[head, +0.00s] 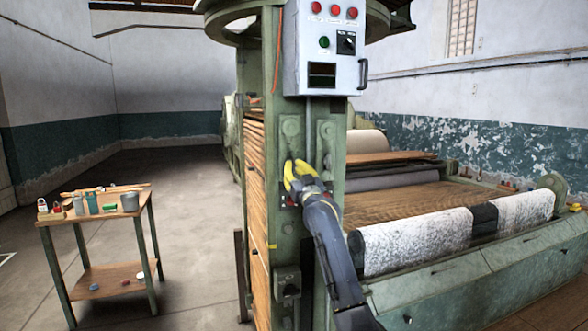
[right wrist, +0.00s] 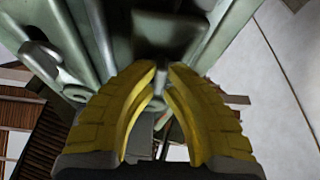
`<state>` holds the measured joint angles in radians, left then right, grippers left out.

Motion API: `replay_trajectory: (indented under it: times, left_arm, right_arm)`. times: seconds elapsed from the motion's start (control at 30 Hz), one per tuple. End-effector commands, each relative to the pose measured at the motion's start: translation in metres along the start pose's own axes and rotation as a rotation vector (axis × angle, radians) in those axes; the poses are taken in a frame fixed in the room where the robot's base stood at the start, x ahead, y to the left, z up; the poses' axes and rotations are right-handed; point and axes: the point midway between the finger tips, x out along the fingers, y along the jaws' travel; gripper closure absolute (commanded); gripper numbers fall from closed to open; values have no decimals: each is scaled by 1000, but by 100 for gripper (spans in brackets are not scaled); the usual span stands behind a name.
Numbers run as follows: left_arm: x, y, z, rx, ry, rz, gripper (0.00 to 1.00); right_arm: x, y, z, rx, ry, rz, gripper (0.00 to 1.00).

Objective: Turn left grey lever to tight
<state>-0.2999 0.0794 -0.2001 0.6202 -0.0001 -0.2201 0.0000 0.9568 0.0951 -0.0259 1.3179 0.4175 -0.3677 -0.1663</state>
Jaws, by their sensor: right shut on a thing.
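My right gripper (head: 297,174) is at the front of the green machine post, below the left round boss (head: 291,126) of a pair. Its yellow fingers hide most of what they hold, which by its place is the left grey lever. In the right wrist view the two fingertips (right wrist: 162,70) are close together against a dark, shadowed part of the post, and the lever cannot be made out clearly between them. The right-hand plate and boss (head: 327,131) stand beside it, free of the gripper. I cannot read any tight mark. My left gripper is not in view.
A control box (head: 324,45) with red and green buttons hangs above on the post. A lower switch box (head: 287,282) sits beneath. Rollers and a wood sheet (head: 400,205) lie to the right. A small table (head: 95,218) with bottles and padlocks stands left; floor between is clear.

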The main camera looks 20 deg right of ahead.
Motion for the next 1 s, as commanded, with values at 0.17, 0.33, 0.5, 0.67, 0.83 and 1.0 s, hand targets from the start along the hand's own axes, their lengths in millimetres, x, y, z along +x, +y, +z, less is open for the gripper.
replay_trajectory:
  times: [0.17, 0.33, 0.5, 0.67, 0.83, 1.0]
  left_arm:
    - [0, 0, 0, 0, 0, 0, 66]
    - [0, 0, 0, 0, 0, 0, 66]
    - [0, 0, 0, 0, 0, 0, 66]
    - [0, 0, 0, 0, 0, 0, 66]
    - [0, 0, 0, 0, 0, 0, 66]
    - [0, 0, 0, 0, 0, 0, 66]
  right_arm:
    - [0, -1, -1, 51, 2, 21, 100]
    - [0, 0, -1, 73, 2, 30, 100]
    - [0, 0, -2, 79, 2, 33, 100]
    - [0, 0, -2, 78, 3, 32, 100]
    - [0, 0, -2, 78, 3, 32, 82]
    - [0, 0, -1, 77, 2, 32, 66]
